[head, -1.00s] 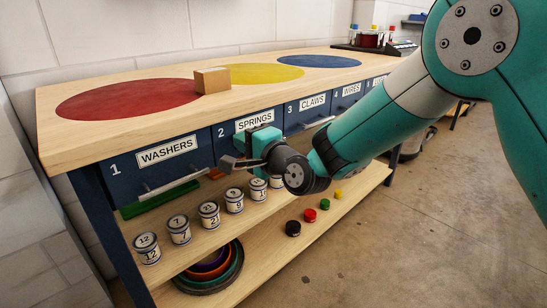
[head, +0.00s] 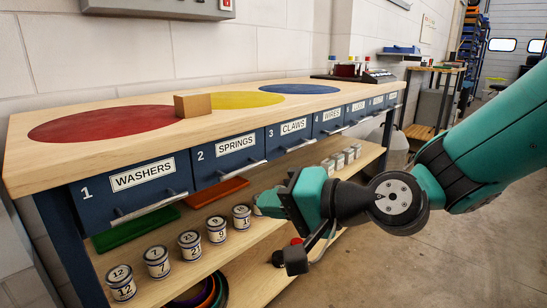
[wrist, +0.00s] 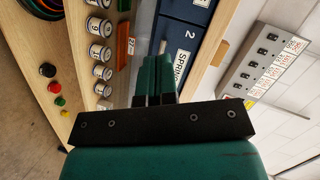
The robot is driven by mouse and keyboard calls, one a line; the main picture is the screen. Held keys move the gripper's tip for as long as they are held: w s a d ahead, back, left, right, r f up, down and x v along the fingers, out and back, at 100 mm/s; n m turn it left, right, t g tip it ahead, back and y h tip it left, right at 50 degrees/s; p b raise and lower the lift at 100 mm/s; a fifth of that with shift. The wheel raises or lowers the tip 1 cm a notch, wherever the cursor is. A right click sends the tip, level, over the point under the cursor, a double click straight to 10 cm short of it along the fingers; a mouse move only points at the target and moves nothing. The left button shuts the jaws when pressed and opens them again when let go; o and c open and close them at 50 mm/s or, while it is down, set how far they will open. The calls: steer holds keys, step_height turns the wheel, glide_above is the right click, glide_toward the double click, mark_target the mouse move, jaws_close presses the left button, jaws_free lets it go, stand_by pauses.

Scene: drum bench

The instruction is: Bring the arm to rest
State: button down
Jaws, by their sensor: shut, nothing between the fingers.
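My gripper (head: 294,260) is shut and empty. My teal arm reaches in from the right. In the wrist view the shut fingers (wrist: 155,80) point toward the drawer fronts near the SPRINGS label (wrist: 181,65).
The bench (head: 60,160) has red, yellow and blue discs on top and a wooden block (head: 193,105) between red and yellow. Numbered drawers line its front, all looking shut. Several cans (head: 157,262) stand on the shelf below. Open floor (head: 440,260) lies at right.

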steer(key=s+d+f+n+g+h, duration=0.3)
steer(key=s+d+n+g+h, duration=0.5)
steer(key=s+d, duration=0.9)
step_height(320, 180, up, 35)
steer(key=a+n+p, duration=0.1)
steer(key=p, duration=3.4)
steer(key=shift+s+a+t+h, duration=0.15)
steer(key=shift+a+t+h, duration=0.25)
